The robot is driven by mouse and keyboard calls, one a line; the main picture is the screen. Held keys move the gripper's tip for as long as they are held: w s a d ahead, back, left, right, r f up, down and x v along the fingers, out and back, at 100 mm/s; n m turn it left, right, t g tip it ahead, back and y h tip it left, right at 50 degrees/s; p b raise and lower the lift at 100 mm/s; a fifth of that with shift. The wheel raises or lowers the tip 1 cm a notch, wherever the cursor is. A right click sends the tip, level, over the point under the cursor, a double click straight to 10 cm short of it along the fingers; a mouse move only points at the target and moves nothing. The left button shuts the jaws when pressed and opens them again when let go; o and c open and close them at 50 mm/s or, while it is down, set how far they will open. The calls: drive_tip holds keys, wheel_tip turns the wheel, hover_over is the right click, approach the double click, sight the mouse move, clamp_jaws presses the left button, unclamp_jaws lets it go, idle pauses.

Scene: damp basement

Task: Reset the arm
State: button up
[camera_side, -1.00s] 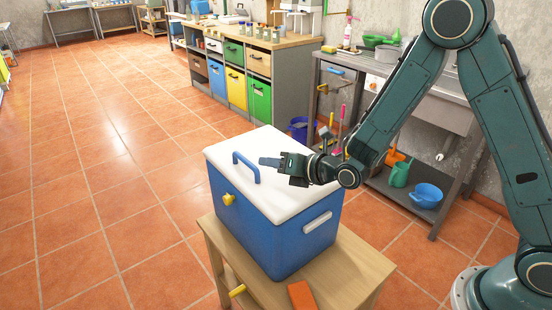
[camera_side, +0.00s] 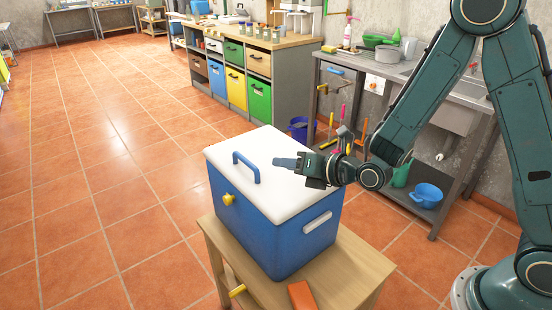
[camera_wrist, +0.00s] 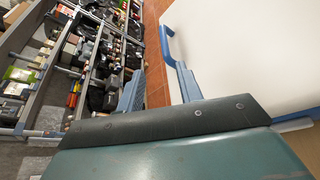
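My gripper (camera_side: 280,162) is above the white lid of a blue cooler box (camera_side: 275,235) in the side view, with its fingers pointing left toward the lid's blue handle (camera_side: 246,168). The fingers are apart from the handle. In the wrist view my gripper (camera_wrist: 160,68) shows two fingers spread with a gap between them and nothing held. The white lid (camera_wrist: 245,50) fills the right of that view, with the blue handle (camera_wrist: 166,42) just beyond the right finger. The lid is down on the box.
The cooler stands on a small wooden table (camera_side: 355,270) with an orange-red block (camera_side: 302,295) at its front edge. Tiled floor (camera_side: 100,200) is clear at the left.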

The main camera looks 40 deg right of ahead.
drive_tip(key=s+d+r+m+g+h, duration=0.1)
drive_tip(key=s+d+r+m+g, duration=0.3)
drive_tip(key=s+r+m, duration=0.85)
drive_tip(key=s+d+r+m+g+h, duration=0.1)
drive_tip(key=s+d+m+g, duration=0.1)
drive_tip(key=s+m, duration=0.6)
drive_tip(key=s+d+m+g+h, duration=0.1)
drive_tip(key=s+d+m+g, duration=0.1)
drive_tip(key=s+m, duration=0.7)
drive_tip(key=shift+d+r+m, duration=0.35)
drive_tip(key=shift+d+m, duration=0.25)
drive_tip(key=shift+m, duration=0.15)
drive_tip(key=shift+o, duration=0.4)
